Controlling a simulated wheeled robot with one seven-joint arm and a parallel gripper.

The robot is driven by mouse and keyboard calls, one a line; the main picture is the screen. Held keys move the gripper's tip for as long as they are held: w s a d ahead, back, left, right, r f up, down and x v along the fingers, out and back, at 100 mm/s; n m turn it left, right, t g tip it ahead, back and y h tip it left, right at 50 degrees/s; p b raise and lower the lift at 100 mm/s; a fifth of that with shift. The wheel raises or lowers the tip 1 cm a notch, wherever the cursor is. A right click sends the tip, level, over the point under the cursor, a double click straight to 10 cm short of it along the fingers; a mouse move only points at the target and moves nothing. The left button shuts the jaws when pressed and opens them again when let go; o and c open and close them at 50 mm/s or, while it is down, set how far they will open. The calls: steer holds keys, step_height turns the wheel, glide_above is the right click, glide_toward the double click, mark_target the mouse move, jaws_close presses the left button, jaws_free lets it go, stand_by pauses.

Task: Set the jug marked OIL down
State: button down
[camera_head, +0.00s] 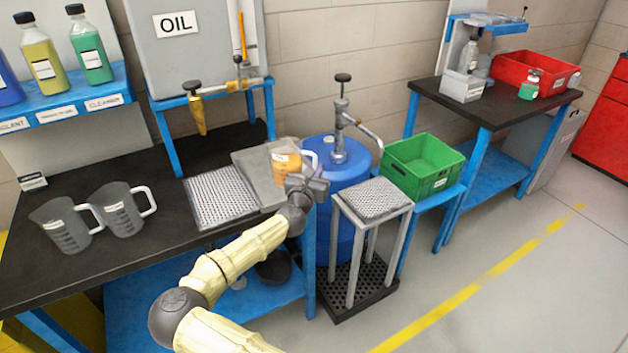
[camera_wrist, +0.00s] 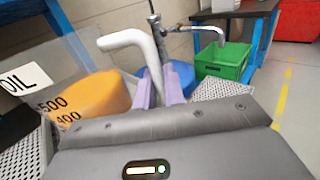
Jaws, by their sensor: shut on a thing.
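The jug marked OIL (camera_head: 287,161) holds orange liquid and has a white handle on its right. In the wrist view the jug (camera_wrist: 85,103) shows at left with its OIL label and the marks 500 and 400. My gripper (camera_head: 310,172) is at the handle side of the jug. In the wrist view its two purple fingers (camera_wrist: 164,88) are shut on the white handle. The jug is over or on a grey tray (camera_head: 248,160) at the bench's right end. My gripper and arm hide its base, so I cannot tell whether it touches.
Two empty grey jugs (camera_head: 92,215) stand on the black bench (camera_head: 160,245). A perforated mat (camera_head: 219,197) lies left of the tray. A blue drum with a pump (camera_head: 340,150), a grey mesh-topped stand (camera_head: 374,199) and a green crate (camera_head: 420,165) are to the right. An OIL tank (camera_head: 190,55) is behind.

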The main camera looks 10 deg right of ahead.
steer(key=shift+f, duration=1.75)
steer(key=shift+f, duration=0.15)
steer(key=c, duration=1.5)
jaws_free()
steer(key=b+v, duration=0.1)
steer(key=v, duration=1.1)
steer(key=shift+d, duration=0.1)
